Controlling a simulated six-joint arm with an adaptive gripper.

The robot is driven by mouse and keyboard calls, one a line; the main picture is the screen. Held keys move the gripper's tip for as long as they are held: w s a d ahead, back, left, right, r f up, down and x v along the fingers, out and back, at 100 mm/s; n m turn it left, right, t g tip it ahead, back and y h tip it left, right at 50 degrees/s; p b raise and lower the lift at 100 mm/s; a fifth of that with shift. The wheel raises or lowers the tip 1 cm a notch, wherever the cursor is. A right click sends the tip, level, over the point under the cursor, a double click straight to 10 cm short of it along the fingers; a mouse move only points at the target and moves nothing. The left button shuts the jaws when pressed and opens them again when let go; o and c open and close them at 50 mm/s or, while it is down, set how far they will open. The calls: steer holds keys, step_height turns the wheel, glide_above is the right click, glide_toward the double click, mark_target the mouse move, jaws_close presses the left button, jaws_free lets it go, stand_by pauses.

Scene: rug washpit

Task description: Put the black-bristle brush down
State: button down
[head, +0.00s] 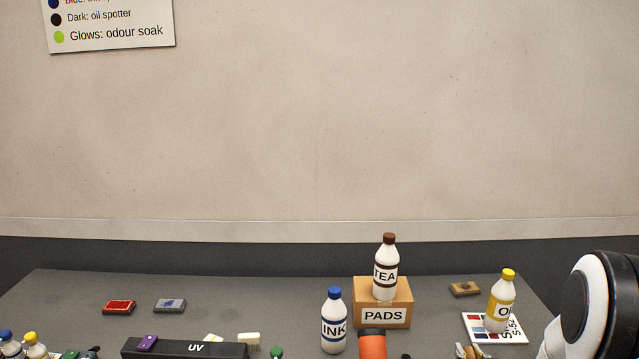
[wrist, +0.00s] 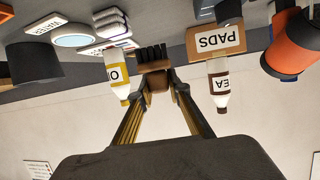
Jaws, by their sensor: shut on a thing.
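The black-bristle brush (wrist: 154,70) is in the wrist view, which is upside down. It has a brown body and dark bristles. My gripper (wrist: 158,82) is shut on the brown body, one finger on each side. The bristles point away from my gripper, toward the grey table (wrist: 185,15). I cannot tell whether they touch it. In the wrist view the brush shows between the yellow-labelled bottle (wrist: 119,75) and the PADS box (wrist: 215,40). I cannot make out my gripper or the held brush in the head view.
The TEA bottle (head: 385,270) stands on the PADS box (head: 383,300). The INK bottle (head: 333,325) is left of it, and the yellow-capped bottle (head: 502,303) is at right on a printed card (head: 478,326). A small wooden block (head: 464,289) lies between. The table's back left is mostly clear.

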steer(key=shift+s+a+r, duration=0.25)
steer(key=shift+s+r, duration=0.05)
steer(key=shift+r, duration=0.05)
steer(key=s+a+r, duration=0.3)
steer(key=a+r, duration=0.4)
steer(key=r, duration=0.1)
steer(key=s+a+r+n+y, duration=0.1)
steer(key=s+a+r, duration=0.3)
steer(key=a+r, duration=0.4)
steer(key=shift+r, duration=0.7)
steer(key=shift+a+r, duration=0.1)
